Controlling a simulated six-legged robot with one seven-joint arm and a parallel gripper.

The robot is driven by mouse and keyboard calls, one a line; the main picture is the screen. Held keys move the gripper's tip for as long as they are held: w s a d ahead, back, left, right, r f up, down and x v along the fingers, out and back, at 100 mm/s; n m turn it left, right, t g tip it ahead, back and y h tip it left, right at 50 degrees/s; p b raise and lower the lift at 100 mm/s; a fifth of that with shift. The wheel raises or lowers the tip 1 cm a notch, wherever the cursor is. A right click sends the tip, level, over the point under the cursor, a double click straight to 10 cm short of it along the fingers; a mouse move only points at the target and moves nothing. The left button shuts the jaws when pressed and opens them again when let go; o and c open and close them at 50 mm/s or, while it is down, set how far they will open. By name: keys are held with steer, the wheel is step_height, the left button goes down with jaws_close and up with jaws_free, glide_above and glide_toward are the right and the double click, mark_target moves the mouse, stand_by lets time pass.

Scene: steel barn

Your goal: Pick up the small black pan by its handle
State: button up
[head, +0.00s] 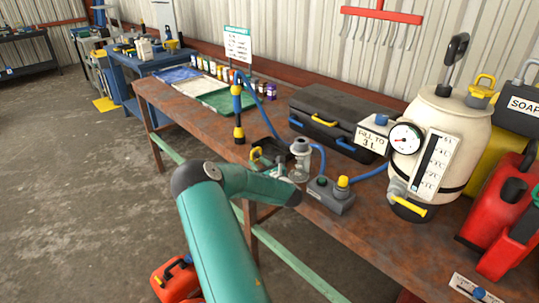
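A small black pan (270,149) lies on the rusty brown workbench (183,105), near its front edge. It is partly hidden behind my teal arm. A yellow loop (255,154) shows at its left front side and looks like its handle, though it is small here. My gripper (283,168) is at the front edge of the bench, just in front of the pan and close to it. Its fingers are too small and too covered by the arm to show whether they are open, or whether they touch anything.
A clear jar (300,155) and a grey control box (330,194) stand right of the pan. A blue-and-yellow hose wand (237,113) stands behind it. A black case (333,118) and a white tank (437,150) stand further right. Red cans (176,281) are on the floor.

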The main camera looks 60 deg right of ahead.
mark_target(252, 156)
steer(key=x, duration=0.5)
steer(key=shift+w+d+f, duration=0.1)
steer(key=shift+w+d, duration=0.05)
steer(key=shift+w, duration=0.1)
jaws_close()
